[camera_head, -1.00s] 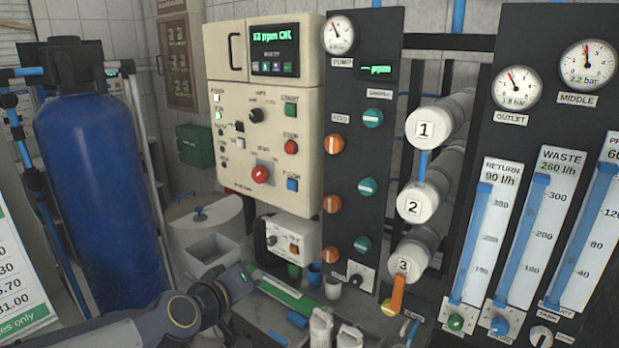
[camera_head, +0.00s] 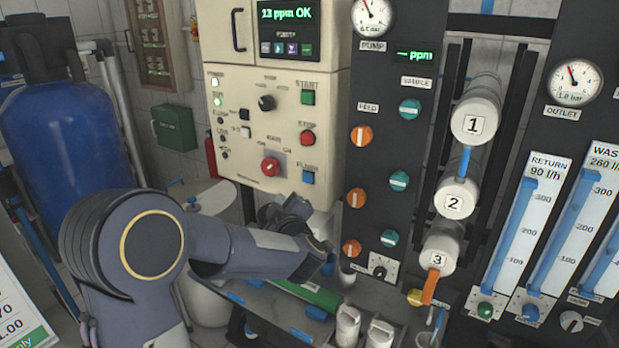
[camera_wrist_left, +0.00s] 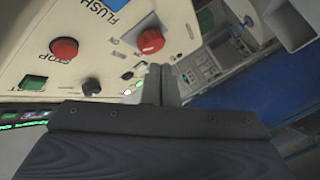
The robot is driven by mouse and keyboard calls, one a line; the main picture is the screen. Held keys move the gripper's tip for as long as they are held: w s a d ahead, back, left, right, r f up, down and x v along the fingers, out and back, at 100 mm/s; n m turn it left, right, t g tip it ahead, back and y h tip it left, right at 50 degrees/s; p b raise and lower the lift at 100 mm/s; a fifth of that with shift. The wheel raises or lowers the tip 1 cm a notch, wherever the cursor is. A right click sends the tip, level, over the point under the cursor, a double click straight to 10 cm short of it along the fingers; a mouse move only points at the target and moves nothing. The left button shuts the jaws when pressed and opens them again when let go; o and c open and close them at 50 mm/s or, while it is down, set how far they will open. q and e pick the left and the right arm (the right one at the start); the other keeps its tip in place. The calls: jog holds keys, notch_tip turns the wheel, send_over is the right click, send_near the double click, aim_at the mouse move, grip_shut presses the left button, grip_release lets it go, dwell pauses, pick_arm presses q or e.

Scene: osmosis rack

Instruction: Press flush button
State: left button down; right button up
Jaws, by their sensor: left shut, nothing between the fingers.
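The flush button (camera_head: 308,177) is a blue square button at the lower right of the cream control panel (camera_head: 235,150), below the red stop button (camera_head: 307,138). Its blue face also shows at the top edge of the left wrist view (camera_wrist_left: 113,4), cut off by the frame, with the FLUSH label beside it. My left gripper (camera_head: 287,207) is just below the panel's lower edge, below the flush button and apart from it. In the left wrist view its fingers (camera_wrist_left: 157,80) are together, with nothing held. My right gripper is not in view.
The black valve panel (camera_head: 375,215) with orange and teal knobs stands to the right. Bottles (camera_head: 347,328) and a green item (camera_head: 318,295) are on the bench below.

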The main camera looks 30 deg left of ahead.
pick_arm(q)
jog(key=p, duration=0.2)
send_near(302, 178)
jog(key=shift+s+a+x, duration=0.1)
jog(key=shift+a+x, duration=0.05)
jog(key=shift+x, duration=0.7)
jog(key=shift+s+a+x, duration=0.15)
jog(key=shift+x, duration=0.7)
jog(key=shift+s+a+x, duration=0.1)
jog(key=shift+x, duration=0.8)
jog(key=shift+f, duration=0.1)
jog(key=shift+w, duration=0.35)
jog(key=shift+w, duration=0.45)
dwell(0.4)
jog(key=shift+s, duration=0.85)
